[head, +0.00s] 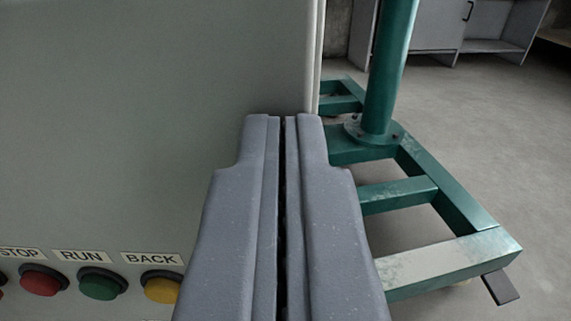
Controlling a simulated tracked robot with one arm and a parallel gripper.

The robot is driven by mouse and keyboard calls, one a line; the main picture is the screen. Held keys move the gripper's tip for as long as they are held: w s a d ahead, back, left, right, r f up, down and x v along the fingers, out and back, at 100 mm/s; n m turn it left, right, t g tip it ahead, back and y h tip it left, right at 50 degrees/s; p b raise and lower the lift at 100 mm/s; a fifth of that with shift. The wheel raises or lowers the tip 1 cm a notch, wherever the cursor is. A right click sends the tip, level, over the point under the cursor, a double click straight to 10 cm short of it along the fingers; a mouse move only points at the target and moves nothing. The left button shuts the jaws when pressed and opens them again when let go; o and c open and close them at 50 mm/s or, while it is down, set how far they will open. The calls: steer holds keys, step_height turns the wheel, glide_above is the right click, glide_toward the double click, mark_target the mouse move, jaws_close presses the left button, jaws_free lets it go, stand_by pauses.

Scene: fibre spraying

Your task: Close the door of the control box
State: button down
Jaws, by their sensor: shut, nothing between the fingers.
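The control box (140,110) fills the left of the head view as a large, flat grey-green face. A paler upright strip (315,60) runs along its right edge. I cannot tell whether this face is the door or how far the door stands open; no handle or hinge shows. My gripper (284,120) is at the middle, pointing forward, with its two grey fingers together and empty. Its tips overlap the lower right edge of the face in the picture. I cannot tell whether they touch it.
Red (41,281), green (99,284) and yellow (161,287) buttons sit at lower left under STOP, RUN and BACK labels. A green steel stand (460,200) with an upright post (388,70) is on the right. A grey cabinet (425,25) stands behind. Floor (500,130) at right is clear.

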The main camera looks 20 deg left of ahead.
steer(key=x, duration=0.3)
steer(key=shift+w+b, duration=0.15)
steer(key=shift+b, duration=0.2)
